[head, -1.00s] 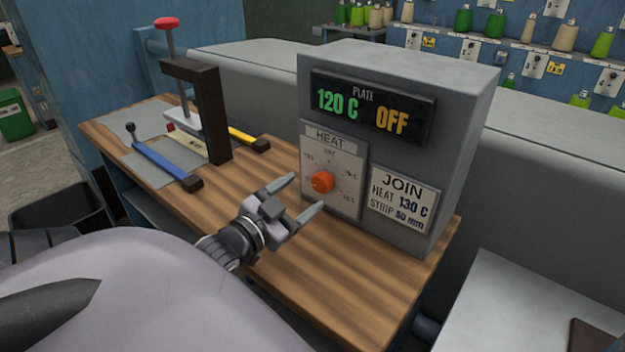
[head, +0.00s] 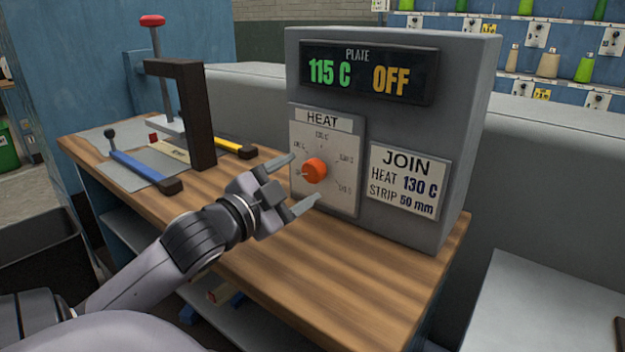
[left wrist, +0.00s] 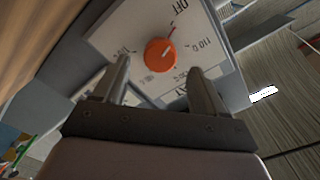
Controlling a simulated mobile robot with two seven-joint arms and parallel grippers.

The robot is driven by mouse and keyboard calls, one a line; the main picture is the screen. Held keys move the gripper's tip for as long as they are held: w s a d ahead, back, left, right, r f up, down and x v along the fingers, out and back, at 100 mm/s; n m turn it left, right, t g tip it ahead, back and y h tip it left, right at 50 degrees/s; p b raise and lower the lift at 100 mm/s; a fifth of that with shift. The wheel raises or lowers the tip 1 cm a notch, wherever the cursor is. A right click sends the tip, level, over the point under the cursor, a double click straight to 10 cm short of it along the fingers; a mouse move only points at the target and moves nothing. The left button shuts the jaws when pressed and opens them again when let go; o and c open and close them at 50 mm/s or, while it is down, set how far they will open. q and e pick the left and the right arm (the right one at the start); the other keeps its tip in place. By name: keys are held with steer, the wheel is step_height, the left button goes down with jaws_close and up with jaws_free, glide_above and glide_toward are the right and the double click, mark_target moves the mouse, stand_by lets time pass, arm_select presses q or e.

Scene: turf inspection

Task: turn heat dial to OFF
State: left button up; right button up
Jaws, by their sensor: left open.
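The orange heat dial (head: 315,171) is on a white HEAT plate (head: 337,191) on the front of a grey control box (head: 455,120). The display (head: 368,71) reads PLATE 115 C and OFF. My left gripper (head: 304,179) is open in front of the dial, one fingertip on each side of it in the picture. In the left wrist view the dial (left wrist: 160,54) shows just beyond the fingertips with a gap, and the fingers hold nothing. A thin red mark at the dial points toward the OFF label (left wrist: 179,8). My right gripper is not in view.
A JOIN sign (head: 405,181) reads HEAT 130 C, STRIP 50 mm. A dark press frame (head: 200,115), a blue-handled bar (head: 145,168) and a yellow-handled bar (head: 232,147) are at the left of the wooden bench (head: 330,270). The bench front is clear.

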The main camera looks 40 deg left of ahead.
mark_target(310, 173)
arm_select(q)
steer(key=w, duration=0.3)
steer(key=shift+a, duration=0.15)
steer(key=shift+w+a, duration=0.15)
steer(key=shift+w, duration=0.95)
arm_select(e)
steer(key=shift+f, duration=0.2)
arm_select(q)
steer(key=c, duration=1)
steer(key=n+p, duration=0.1)
steer(key=p, duration=0.1)
steer(key=shift+r+p, duration=0.2)
steer(key=shift+p, duration=0.1)
steer(key=shift+c, duration=0.2)
steer(key=shift+f+n+p, duration=0.1)
steer(key=shift+n+p, duration=0.3)
steer(key=shift+p, duration=0.05)
steer(key=shift+f, duration=0.1)
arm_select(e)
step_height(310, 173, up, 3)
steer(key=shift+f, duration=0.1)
